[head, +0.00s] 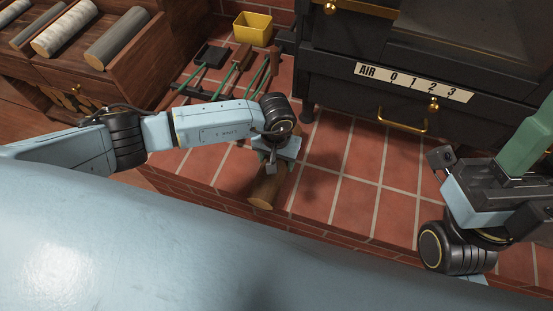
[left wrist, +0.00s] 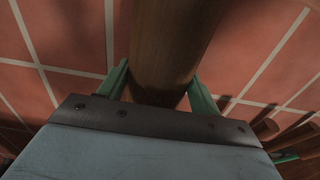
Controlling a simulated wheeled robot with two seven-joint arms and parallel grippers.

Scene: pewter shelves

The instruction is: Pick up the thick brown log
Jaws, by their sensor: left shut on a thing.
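The thick brown log (head: 265,190) is below my left wrist in the head view, over the brick hearth near its front edge. Its pale cut end faces the front. My left gripper (head: 272,163) is shut on it, and my wrist hides its upper part. In the left wrist view the log (left wrist: 172,45) runs between the two green fingers of the gripper (left wrist: 158,88), one on each side. I cannot tell whether the log touches the bricks. My right gripper (head: 530,135) is at the right edge, apart from the log, with its fingertips not clearly visible.
A black stove (head: 400,85) with a brass-handled drawer stands behind the hearth (head: 370,165). Green-shafted tools lie at the back left, near a yellow bin (head: 253,29). Wooden shelves (head: 75,85) at the left hold other logs (head: 118,38). Bare tiles lie right of the held log.

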